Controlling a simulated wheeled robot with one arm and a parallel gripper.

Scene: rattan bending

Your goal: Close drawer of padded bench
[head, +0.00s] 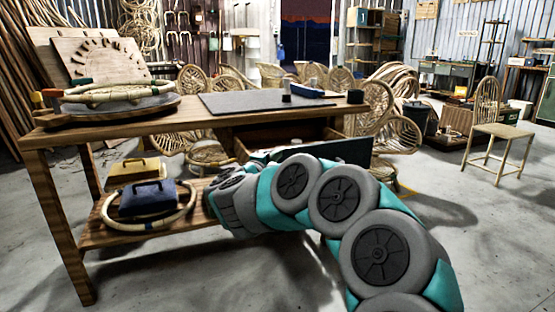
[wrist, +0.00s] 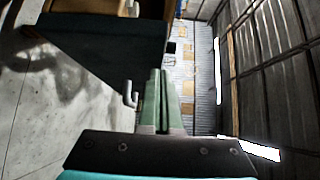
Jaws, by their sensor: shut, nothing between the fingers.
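The padded bench (head: 105,128) is a wooden table with a dark grey pad (head: 222,104) on top. Its drawer (head: 345,150) is pulled out below the top, with a dark front panel and part of the wooden inside showing. In the wrist view, the dark drawer front (wrist: 105,45) fills the upper left. A grey hooked handle (wrist: 130,94) shows beside my gripper (wrist: 160,75). My green fingers are together and hold nothing. They are close to the drawer front; I cannot tell whether they touch it. In the head view, my arm hides part of the drawer.
Hoops on a board (head: 110,95), a blue tool (head: 305,90) and small dark items lie on the bench top. A blue case (head: 148,198) and a ring lie on the lower shelf. Rattan chairs (head: 395,130) stand behind.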

